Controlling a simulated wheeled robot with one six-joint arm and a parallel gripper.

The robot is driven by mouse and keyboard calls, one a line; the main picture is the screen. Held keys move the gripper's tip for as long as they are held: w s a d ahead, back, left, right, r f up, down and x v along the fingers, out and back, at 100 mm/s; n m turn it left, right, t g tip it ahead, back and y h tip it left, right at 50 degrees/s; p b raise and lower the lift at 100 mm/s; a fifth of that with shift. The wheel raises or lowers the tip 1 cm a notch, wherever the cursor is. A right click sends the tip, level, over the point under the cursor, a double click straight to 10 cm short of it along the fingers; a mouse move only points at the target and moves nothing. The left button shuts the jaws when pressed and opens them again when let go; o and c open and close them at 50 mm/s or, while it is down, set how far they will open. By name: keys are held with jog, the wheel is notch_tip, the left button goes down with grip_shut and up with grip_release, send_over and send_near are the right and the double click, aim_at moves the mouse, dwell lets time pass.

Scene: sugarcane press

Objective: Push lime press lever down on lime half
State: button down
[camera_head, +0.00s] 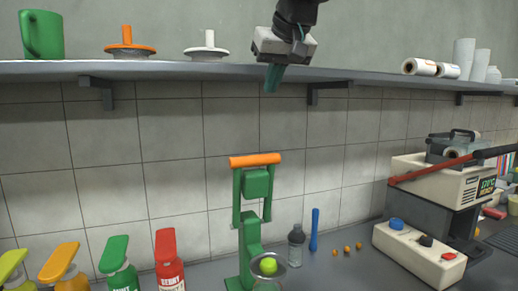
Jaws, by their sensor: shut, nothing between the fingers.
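The green lime press (250,236) stands on the counter near the middle of the head view. Its lever is raised, with an orange handle (255,160) across the top and a green pressing block (257,183) below it. The lime half (269,265) sits in the round metal cup (281,273) at the press's foot. My gripper (272,78) hangs above and slightly right of the handle, at shelf height, clear of it. It points down, its fingers are together, and it is empty.
A wall shelf (180,69) runs behind with a green mug (42,35) and reamers. Several bottles, including a red one (169,262), stand left of the press. A machine (440,190) stands further right.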

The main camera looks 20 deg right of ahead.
jog(key=shift+d+r, duration=0.15)
jog(key=shift+r, duration=0.05)
jog(key=x, duration=2)
jog(key=shift+s+f, duration=0.35)
jog(key=shift+s, duration=0.55)
jog(key=shift+s+f, duration=0.35)
jog(key=shift+s, duration=0.55)
